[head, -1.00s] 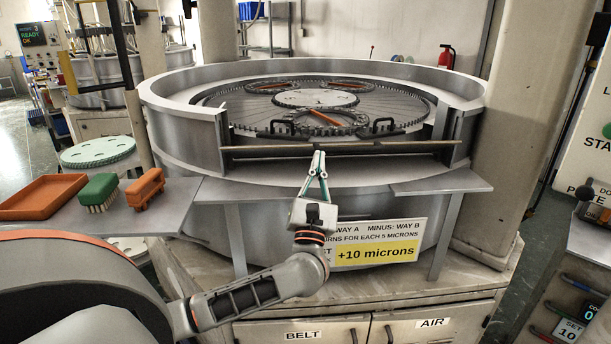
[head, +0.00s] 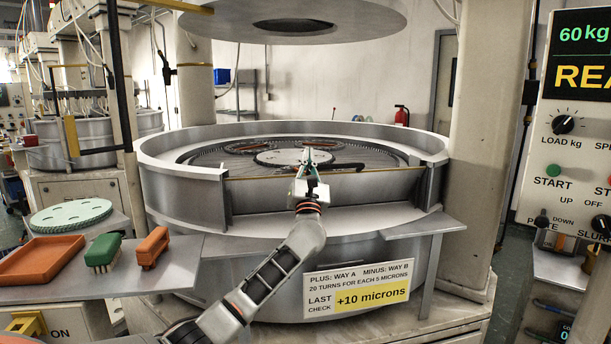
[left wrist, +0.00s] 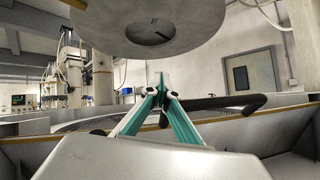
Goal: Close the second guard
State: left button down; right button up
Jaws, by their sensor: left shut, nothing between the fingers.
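A grey guard panel (head: 372,188) with a yellow top edge spans the front gap of the round lapping machine's ring wall (head: 185,190). Its edge sits near the top of the gap's side posts. A black bar handle (head: 345,166) shows just behind this edge; it also shows in the left wrist view (left wrist: 222,102), beyond and right of my fingers. My left gripper (head: 311,153) is shut and empty, its tips above the panel edge near the handle. The left wrist view shows its fingertips (left wrist: 161,82) together. Contact with the handle cannot be told. My right gripper is out of view.
A round upper plate (head: 290,22) hangs over the machine. A control panel (head: 570,130) stands at the right.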

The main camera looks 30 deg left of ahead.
pick_arm(q)
jog(key=shift+w+a+r, duration=0.35)
jog(key=shift+w+a, duration=0.05)
jog(key=shift+w, duration=0.05)
jog(key=shift+w+a, duration=0.15)
jog(key=shift+w, duration=0.05)
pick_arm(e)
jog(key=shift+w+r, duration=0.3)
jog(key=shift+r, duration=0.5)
pick_arm(q)
jog(key=shift+f, duration=0.2)
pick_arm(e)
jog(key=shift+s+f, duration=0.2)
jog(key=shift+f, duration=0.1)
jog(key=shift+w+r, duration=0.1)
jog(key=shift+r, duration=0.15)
